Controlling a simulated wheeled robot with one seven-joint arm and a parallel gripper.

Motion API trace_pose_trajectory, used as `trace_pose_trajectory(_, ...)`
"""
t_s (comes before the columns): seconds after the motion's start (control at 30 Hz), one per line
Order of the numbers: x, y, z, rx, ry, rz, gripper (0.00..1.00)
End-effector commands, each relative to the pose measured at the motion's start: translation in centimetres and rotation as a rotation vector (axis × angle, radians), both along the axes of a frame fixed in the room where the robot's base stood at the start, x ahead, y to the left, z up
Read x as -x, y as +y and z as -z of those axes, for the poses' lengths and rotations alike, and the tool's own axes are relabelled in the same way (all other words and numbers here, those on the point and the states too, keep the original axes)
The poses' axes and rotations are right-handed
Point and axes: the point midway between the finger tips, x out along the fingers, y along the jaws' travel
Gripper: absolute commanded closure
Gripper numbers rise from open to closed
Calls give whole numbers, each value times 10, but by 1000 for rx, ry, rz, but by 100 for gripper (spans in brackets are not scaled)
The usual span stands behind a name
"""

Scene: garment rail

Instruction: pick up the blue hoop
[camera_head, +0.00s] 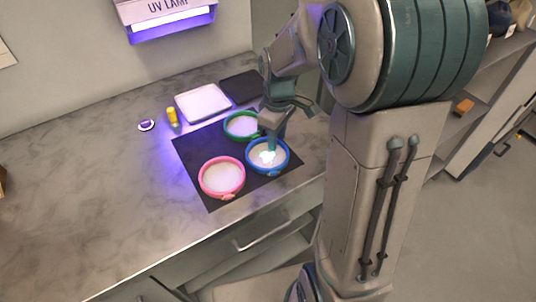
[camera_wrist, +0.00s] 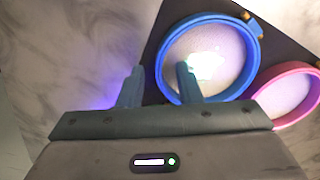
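The blue hoop (camera_head: 284,164) lies on a dark mat on the counter, with pale fabric inside its ring. It also shows in the wrist view (camera_wrist: 256,62), with a small brass-coloured fastener at its upper right. My gripper (camera_head: 268,148) points down at the hoop. In the wrist view, its two fingers (camera_wrist: 160,68) are apart with nothing clamped between them. The left finger is outside the ring, and the right one overlaps the ring's left part. The hoop's left rim shows between them. I cannot tell whether the fingers touch it.
A pink hoop (camera_head: 206,191) lies close by at the lower left, and a green hoop (camera_head: 229,131) behind. The dark mat (camera_head: 193,158) is under them.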

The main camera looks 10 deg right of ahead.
Motion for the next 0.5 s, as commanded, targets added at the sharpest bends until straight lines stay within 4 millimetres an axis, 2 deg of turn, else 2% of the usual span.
trace_pose_trajectory(0.07,0,0,0,0,0,0,68)
trace_pose_trajectory(0.17,0,0,0,0,0,0,96)
trace_pose_trajectory(0.2,0,0,0,0,0,0,100)
trace_pose_trajectory(0.5,0,0,-1,1,-1,0,100)
